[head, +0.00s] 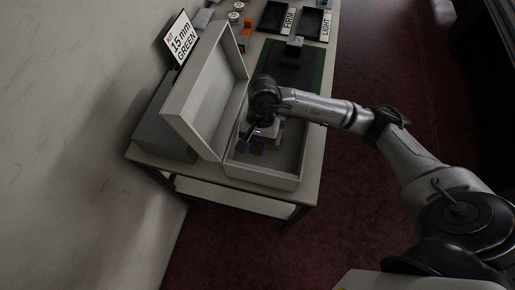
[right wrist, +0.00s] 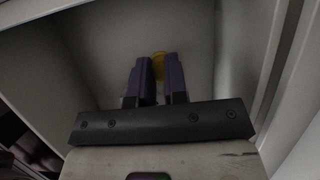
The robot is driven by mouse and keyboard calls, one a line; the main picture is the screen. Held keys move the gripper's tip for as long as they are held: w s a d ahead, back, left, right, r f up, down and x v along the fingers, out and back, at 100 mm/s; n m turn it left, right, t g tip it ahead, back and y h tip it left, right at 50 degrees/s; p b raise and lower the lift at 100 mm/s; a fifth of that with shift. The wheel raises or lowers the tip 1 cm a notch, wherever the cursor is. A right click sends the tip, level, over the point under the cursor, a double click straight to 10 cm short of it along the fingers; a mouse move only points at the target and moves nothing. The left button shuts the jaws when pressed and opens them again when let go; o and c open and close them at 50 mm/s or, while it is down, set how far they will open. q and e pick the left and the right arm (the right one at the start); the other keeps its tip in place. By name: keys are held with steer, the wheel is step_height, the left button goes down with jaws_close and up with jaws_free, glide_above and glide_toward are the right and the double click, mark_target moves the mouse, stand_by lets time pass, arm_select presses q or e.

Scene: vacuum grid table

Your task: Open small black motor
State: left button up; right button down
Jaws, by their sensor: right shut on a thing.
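An open pale grey case (head: 262,177) stands at the near end of the table, its lid (head: 205,88) raised on the left. My right gripper (head: 257,150) reaches down inside the case. In the right wrist view, the two dark purple fingers of my right gripper (right wrist: 159,75) are close together, with a small yellow round thing (right wrist: 158,62) showing between their tips. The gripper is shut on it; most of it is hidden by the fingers. I cannot pick out a small black motor for certain. My left gripper is not in view.
A dark green mat (head: 288,70) lies beyond the case, with a grey block (head: 294,44) on it. Trays labelled FIRM (head: 285,17) and LIGHT (head: 317,24) stand at the far end. A "15 mm GREEN" sign (head: 181,38) stands behind the lid.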

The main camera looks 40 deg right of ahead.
step_height(320, 180, down, 3)
steer(key=shift+s+r, duration=0.1)
steer(key=shift+r, duration=0.05)
steer(key=shift+b, duration=0.35)
steer(key=c, duration=1.1)
jaws_free()
steer(key=shift+c, duration=0.2)
